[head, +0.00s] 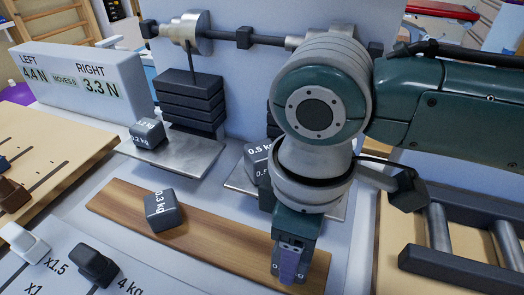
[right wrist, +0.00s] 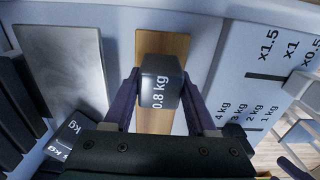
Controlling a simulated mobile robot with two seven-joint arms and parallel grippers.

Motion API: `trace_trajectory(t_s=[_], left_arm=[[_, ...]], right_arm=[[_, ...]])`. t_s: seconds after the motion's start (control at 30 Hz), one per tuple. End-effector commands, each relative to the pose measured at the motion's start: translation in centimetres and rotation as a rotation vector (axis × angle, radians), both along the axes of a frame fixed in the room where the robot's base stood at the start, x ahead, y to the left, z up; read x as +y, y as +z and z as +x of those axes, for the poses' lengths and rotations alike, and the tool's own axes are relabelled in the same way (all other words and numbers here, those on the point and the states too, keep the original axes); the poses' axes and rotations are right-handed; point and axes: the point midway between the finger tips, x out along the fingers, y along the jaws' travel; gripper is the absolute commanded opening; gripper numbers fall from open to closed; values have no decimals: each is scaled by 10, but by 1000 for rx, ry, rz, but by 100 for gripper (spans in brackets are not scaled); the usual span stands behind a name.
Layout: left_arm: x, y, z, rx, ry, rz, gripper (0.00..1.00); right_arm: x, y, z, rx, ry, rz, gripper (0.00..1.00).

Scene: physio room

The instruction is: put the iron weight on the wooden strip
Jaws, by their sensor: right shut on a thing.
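A dark grey iron weight, its label seeming to read 0.8 kg (right wrist: 160,80), sits between the purple fingers of my right gripper in the right wrist view. My right gripper (head: 289,268) is shut on it, over the right part of the wooden strip (head: 228,232). Another dark weight, marked 0.3 kg (head: 163,211), rests on the strip's left part. My left gripper is not in view.
Black stacks (head: 192,102) hang under a bar. A display (head: 75,80) reads 4.4 N and 3.3 N. Knobs (head: 95,266) stand front left.

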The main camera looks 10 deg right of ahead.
Motion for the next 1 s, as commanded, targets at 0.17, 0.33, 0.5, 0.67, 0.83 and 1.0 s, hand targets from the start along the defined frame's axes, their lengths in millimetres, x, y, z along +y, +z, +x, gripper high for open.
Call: trace_trajectory(t_s=[0.17,0.33,0.5,0.67,0.83,1.0], left_arm=[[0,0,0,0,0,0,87],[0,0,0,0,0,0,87],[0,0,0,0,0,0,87],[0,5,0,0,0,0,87],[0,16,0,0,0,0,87],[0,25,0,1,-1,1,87]], right_arm=[[0,0,0,0,0,0,75],[0,0,0,0,0,0,87],[0,0,0,0,0,0,87],[0,15,1,-2,0,2,87],[1,52,1,-4,1,4,87],[1,90,1,-2,1,3,87]])
